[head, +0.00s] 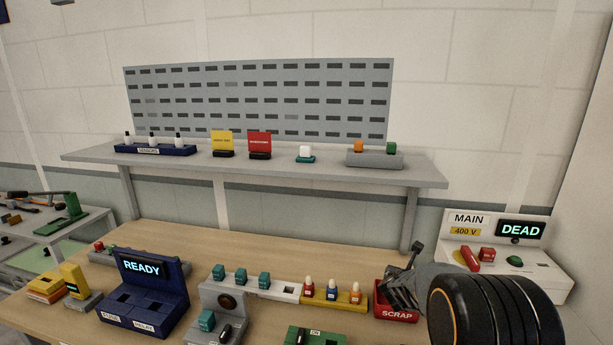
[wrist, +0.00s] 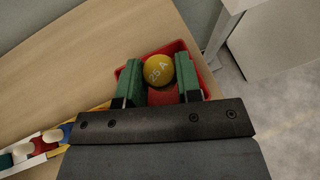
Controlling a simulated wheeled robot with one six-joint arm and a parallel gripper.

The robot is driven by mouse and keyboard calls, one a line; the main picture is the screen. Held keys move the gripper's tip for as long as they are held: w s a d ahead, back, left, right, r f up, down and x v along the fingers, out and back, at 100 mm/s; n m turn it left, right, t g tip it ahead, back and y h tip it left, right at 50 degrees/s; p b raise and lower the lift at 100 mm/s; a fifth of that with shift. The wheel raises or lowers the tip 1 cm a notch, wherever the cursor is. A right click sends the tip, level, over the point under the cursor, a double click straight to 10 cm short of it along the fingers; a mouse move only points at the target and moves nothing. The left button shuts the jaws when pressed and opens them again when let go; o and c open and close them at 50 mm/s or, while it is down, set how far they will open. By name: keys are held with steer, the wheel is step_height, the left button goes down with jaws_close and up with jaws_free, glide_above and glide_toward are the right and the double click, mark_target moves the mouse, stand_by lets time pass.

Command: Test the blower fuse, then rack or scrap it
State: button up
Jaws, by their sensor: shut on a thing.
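My gripper (wrist: 158,78) is shut on a yellow, round-topped fuse marked 25 A (wrist: 159,69), seen between its green pads in the wrist view. The gripper is over the red scrap bin (wrist: 203,66). In the head view my dark gripper (head: 399,292) is at the scrap bin (head: 397,315), and the fuse is hidden there. The dark blue tester (head: 170,300) shows READY and has slots labelled fuse and relay. The yellow fuse rack (head: 343,301) holds fuses with red, blue and orange bodies.
A main 400 V panel (head: 545,273) reading DEAD stands at the right. A grey stand with teal relays (head: 240,275) is beside the fuse rack. A shelf (head: 330,174) with small items spans the back above the wooden bench (head: 200,240).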

step_height(320, 180, down, 2)
steer(key=shift+f+b, duration=0.1)
steer(key=shift+b, duration=0.4)
steer(key=o, duration=1.1)
steer(key=shift+c, duration=0.2)
steer(key=shift+s, duration=0.1)
steer(key=v, duration=1.3)
steer(key=shift+s+r+p, duration=0.25)
steer(key=shift+s+p, duration=0.05)
steer(key=shift+p, duration=0.1)
steer(key=shift+a, duration=0.1)
